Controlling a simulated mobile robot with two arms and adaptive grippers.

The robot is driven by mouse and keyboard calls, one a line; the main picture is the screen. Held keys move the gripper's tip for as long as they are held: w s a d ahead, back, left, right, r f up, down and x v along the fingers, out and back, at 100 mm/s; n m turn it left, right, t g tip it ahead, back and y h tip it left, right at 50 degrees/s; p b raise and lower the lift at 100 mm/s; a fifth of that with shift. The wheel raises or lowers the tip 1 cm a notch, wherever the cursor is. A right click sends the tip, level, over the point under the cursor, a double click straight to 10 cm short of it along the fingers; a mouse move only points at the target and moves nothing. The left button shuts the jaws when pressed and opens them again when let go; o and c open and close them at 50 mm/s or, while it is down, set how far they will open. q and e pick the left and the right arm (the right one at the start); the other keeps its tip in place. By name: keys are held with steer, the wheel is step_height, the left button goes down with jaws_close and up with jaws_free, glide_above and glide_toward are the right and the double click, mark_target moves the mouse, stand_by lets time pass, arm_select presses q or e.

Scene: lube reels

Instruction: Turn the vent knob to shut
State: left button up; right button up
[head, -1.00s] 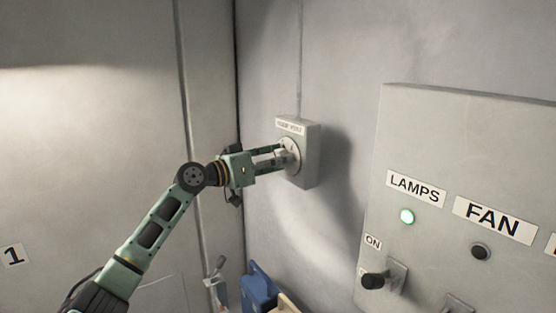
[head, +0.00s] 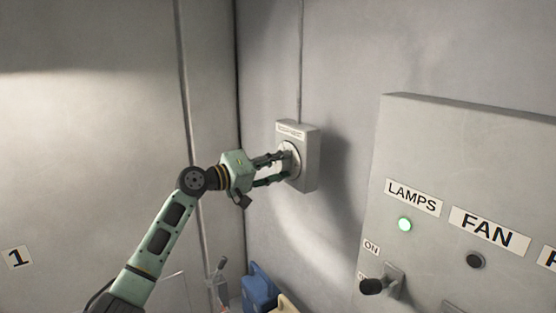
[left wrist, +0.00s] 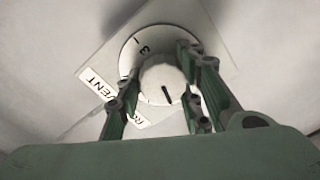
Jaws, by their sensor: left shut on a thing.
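The vent knob (left wrist: 160,78) is a pale round knob with a black pointer line. It sits on a round dial (left wrist: 131,55) with a "3" and tick marks. The dial is on a grey wall box (head: 311,158) with a small label above it. My left gripper (head: 280,167) reaches it from the left and is shut on the knob, one finger on each side. In the left wrist view, the pointer line faces the lower part of the picture, and a finger hides part of the label reading "RO… VENT". My right gripper is out of view.
Blue and cream objects (head: 259,288) sit below the vent box. The wall between box and panel is clear.

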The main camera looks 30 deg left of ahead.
arm_select(q)
steer(key=shift+a+r+n+p, duration=0.15)
steer(key=shift+n+p, duration=0.25)
steer(key=shift+n, duration=0.4)
steer(key=shift+d+r+n+p, duration=0.15)
steer(key=shift+n+p, duration=0.2)
steer(key=shift+n, duration=0.45)
steer(key=shift+a, duration=0.15)
steer(key=o, duration=1.1)
steer(key=shift+f, duration=0.1)
steer(key=v, duration=1.2)
